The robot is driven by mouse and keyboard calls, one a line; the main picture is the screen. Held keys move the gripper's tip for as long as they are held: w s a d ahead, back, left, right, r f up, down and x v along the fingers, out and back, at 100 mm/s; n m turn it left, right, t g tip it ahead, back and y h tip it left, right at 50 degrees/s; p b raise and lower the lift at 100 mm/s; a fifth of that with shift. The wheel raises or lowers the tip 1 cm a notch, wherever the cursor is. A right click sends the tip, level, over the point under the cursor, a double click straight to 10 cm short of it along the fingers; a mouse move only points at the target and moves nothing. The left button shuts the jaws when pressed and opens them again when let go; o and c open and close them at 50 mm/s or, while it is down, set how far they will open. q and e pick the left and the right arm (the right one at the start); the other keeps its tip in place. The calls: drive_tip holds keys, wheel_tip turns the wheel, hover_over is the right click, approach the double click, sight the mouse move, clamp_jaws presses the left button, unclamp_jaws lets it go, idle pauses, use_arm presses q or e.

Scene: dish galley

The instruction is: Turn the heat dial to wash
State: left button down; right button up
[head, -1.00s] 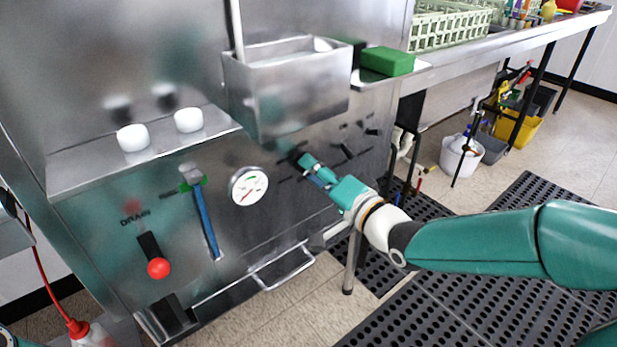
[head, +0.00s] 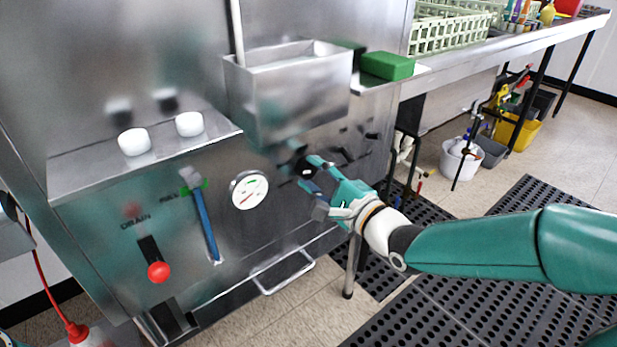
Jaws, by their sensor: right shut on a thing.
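The heat dial (head: 303,168) is a small dark knob on the steel front panel, right of the round white gauge. My right gripper (head: 310,174), teal, reaches in from the right and is shut on the dial, one finger above it and one below. The fingers partly cover the dial and its markings, so I cannot read its setting. My left gripper is not in view.
A round gauge (head: 249,190), a blue lever (head: 205,225) and a red-knobbed drain lever (head: 158,271) are on the panel to the left. A steel box (head: 290,95) juts out above the dial. A green sponge (head: 388,66) lies on a ledge.

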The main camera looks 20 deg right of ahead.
drive_tip(key=shift+f+m, duration=0.35)
drive_tip(key=shift+m, duration=0.25)
drive_tip(key=o, duration=1.2)
drive_tip(key=shift+c, duration=0.2)
drive_tip(key=shift+r, duration=0.2)
drive_tip(key=shift+s+d, duration=0.1)
drive_tip(key=v, duration=0.7)
drive_tip(key=shift+s, duration=0.15)
